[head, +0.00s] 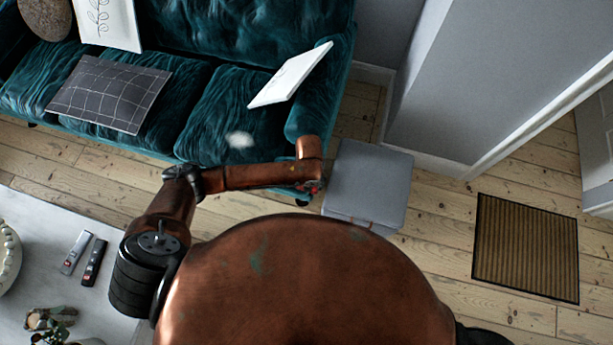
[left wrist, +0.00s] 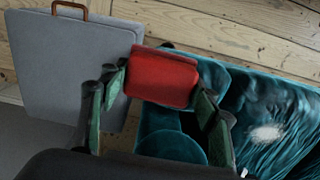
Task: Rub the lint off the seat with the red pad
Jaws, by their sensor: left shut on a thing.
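My left gripper (left wrist: 160,88) is shut on the red pad (left wrist: 163,77), which sits between its green fingers in the left wrist view. In the head view the wrist hides most of the gripper, and only a little red shows beneath it, at the sofa's front right corner. The seat is the teal velvet cushion (head: 205,130) at the right end of the sofa. White lint (head: 239,140) lies near its front edge, left of the gripper. The lint (left wrist: 266,133) is right of the pad in the left wrist view, apart from it. My right gripper is not in view.
A grey case (head: 370,180) with a brown handle stands right of the sofa, close to my wrist. A white panel (head: 290,75) lies by the right armrest. A checked cushion (head: 108,94) is left on the sofa. A pale table (head: 50,215) holds remotes at left.

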